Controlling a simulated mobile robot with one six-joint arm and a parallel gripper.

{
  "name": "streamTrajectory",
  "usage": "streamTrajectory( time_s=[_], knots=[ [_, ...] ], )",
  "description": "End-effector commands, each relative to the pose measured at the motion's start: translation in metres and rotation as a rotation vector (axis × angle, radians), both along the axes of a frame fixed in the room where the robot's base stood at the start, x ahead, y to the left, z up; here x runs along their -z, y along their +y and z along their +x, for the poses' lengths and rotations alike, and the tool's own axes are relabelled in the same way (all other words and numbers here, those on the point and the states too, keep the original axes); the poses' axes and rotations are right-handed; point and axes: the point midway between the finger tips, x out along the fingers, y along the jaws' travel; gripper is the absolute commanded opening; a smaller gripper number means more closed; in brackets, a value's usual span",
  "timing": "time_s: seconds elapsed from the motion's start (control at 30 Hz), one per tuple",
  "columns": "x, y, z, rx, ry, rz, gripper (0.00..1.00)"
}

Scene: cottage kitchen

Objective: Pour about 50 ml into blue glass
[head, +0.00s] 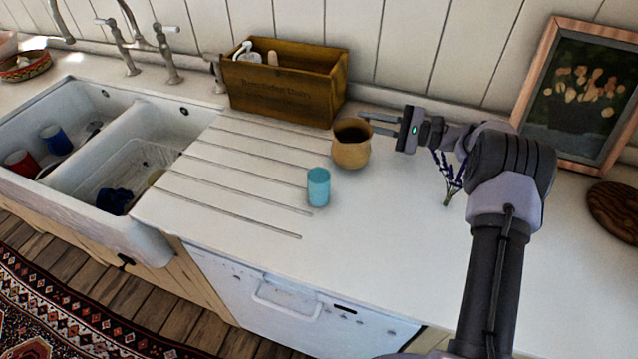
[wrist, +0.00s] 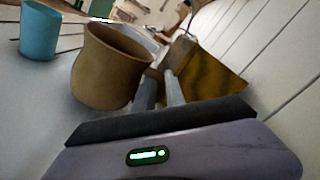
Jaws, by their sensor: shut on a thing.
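The blue glass (head: 318,187) stands upright on the white counter, left of and nearer than a tan jug (head: 351,148). My gripper (head: 378,124) is at the jug's right side, shut on the jug near its rim. In the wrist view, the fingers (wrist: 160,90) reach to the jug's side (wrist: 105,75), and the jug looks about upright. The blue glass also shows in the wrist view (wrist: 39,32), beyond the jug and apart from it. The jug's inside is dark, and I cannot tell how much liquid is in it. The glass's contents are not clear.
A wooden box (head: 280,88) with items stands behind the jug. A white double sink (head: 110,150) with cups in it is at the left. A framed picture (head: 580,90) and a round wooden board (head: 615,210) are at the right. The counter around the glass is clear.

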Motion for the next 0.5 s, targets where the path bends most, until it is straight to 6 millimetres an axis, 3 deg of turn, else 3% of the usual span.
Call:
streamTrajectory(
  time_s=[0.1, 0.5],
  knots=[
    [0.0098, -0.0001, 0.0002, 0.000, 0.000, 0.001, 0.00],
    [0.0025, -0.0008, -0.0012, 0.004, -0.001, -0.007, 0.00]
  ],
)
